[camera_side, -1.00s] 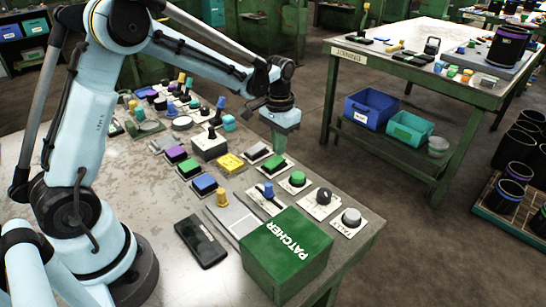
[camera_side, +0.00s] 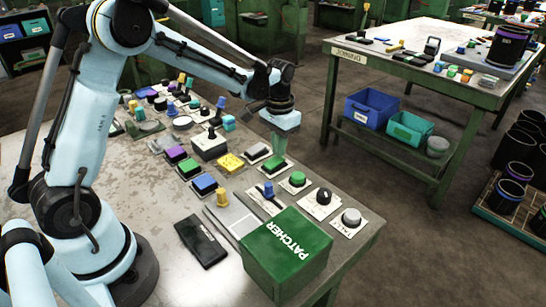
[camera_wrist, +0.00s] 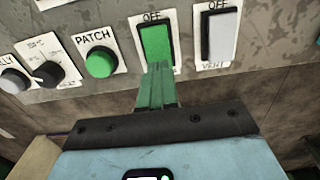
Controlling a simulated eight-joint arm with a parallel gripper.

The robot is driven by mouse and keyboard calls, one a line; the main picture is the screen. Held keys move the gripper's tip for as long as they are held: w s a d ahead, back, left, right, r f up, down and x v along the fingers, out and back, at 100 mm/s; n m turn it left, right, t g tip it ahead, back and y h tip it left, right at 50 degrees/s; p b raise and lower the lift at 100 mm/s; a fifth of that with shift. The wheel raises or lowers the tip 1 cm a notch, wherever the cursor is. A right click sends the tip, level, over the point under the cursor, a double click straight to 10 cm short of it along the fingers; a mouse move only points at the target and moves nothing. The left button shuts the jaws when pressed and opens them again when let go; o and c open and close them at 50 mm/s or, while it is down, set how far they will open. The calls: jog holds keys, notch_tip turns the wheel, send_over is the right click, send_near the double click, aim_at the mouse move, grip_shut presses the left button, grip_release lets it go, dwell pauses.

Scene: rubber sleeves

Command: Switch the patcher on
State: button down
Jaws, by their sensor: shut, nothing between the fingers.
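The green box marked PATCHER (camera_side: 287,257) stands at the near corner of the bench. Along the bench edge, a green rocker switch (camera_wrist: 155,44) has OFF above it; its lower label is hidden by my fingers. It also shows in the side view (camera_side: 273,165). A round green button (camera_wrist: 100,62) marked PATCH sits just left of it in the wrist view. My gripper (camera_wrist: 158,68) is shut and empty, its green fingertips at the rocker's lower end. I cannot tell whether they touch it. In the side view my gripper (camera_side: 278,157) is over the rocker.
A white rocker (camera_wrist: 219,36) marked VENT is right of the green one in the wrist view. A black knob (camera_side: 323,196) and the tally knob (camera_side: 351,217) line the edge. Several other buttons crowd the bench behind. A dark flat case (camera_side: 202,242) lies near the box.

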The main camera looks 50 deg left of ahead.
jog(key=shift+f, duration=0.65)
dwell(0.3)
jog(key=shift+r, duration=3.5)
jog(key=s+d+r+t, duration=0.2)
jog(key=s+t, duration=0.1)
jog(key=s, duration=0.5)
jog(key=s+d+r+t, duration=0.2)
jog(key=s+d+t, duration=0.1)
jog(key=s, duration=0.4)
jog(key=shift+s+r+t, duration=0.3)
jog(key=shift+s+t, duration=0.1)
jog(key=shift+t, duration=0.2)
